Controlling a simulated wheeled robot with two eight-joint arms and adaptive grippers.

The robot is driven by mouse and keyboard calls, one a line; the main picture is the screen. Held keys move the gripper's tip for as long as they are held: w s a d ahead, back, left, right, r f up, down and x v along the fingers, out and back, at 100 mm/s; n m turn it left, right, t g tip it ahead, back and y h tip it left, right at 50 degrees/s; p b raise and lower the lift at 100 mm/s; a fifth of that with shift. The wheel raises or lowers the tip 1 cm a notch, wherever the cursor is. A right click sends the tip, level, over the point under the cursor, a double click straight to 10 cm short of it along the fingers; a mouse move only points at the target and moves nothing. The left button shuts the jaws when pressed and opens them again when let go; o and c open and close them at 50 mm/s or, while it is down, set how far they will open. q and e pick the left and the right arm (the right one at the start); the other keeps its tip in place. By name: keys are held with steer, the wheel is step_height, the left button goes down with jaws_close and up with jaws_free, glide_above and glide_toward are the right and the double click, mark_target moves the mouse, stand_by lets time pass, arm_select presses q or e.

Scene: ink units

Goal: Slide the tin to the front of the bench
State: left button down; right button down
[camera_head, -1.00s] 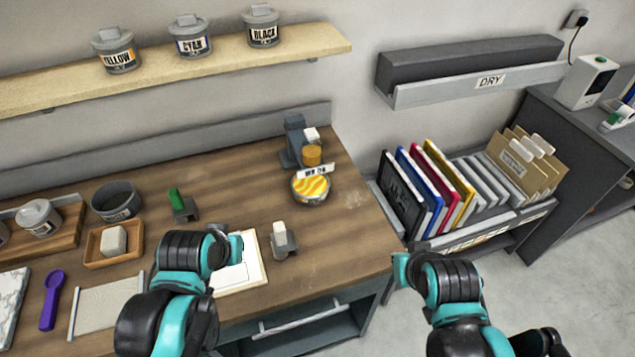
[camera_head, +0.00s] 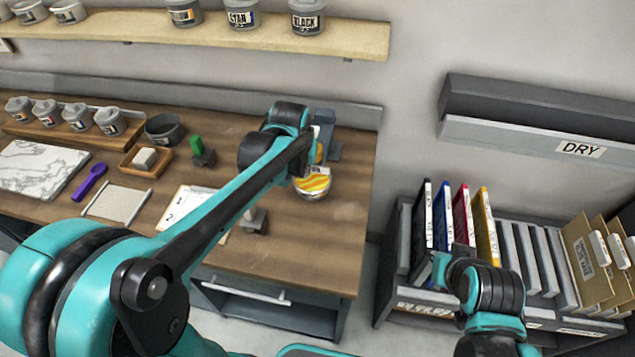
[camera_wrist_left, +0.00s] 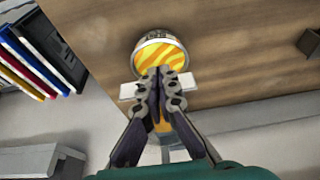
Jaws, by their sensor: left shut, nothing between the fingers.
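The tin (camera_head: 313,186) is round with a yellow-and-orange wavy lid and stands at the right part of the wooden bench (camera_head: 330,235). My left arm reaches over the bench to it and hides part of its back edge. In the left wrist view the tin (camera_wrist_left: 165,52) lies just beyond my left gripper (camera_wrist_left: 159,72), which is shut and empty. Its fingertips overlap the tin's wall-side edge in that view; I cannot tell whether they touch.
A white label plate (camera_wrist_left: 131,90) shows behind the fingers. A grey device (camera_head: 328,135) stands at the wall side. A small grey block holder (camera_head: 254,220) and a paper sheet (camera_head: 180,208) lie left of the tin. The bench in front of the tin is clear.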

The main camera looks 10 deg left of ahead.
arm_select(q)
steer(key=b, duration=0.4)
glide_above(307, 197)
steer(key=x, duration=0.3)
steer(key=s+x, duration=0.1)
steer(key=x, duration=0.2)
steer(key=s+x, duration=0.1)
steer(key=x, duration=0.2)
steer(key=shift+f, duration=0.55)
steer(key=shift+p, duration=0.3)
steer(key=shift+s, duration=0.1)
steer(key=s+p, duration=0.1)
steer(key=s, duration=0.7)
steer(key=s+p, duration=0.2)
steer(key=s, duration=0.7)
steer(key=shift+s+d+r, duration=0.1)
steer(key=shift+s+d, duration=0.05)
steer(key=shift+d, duration=0.1)
steer(key=shift+s, duration=0.15)
steer(key=shift+p, duration=0.3)
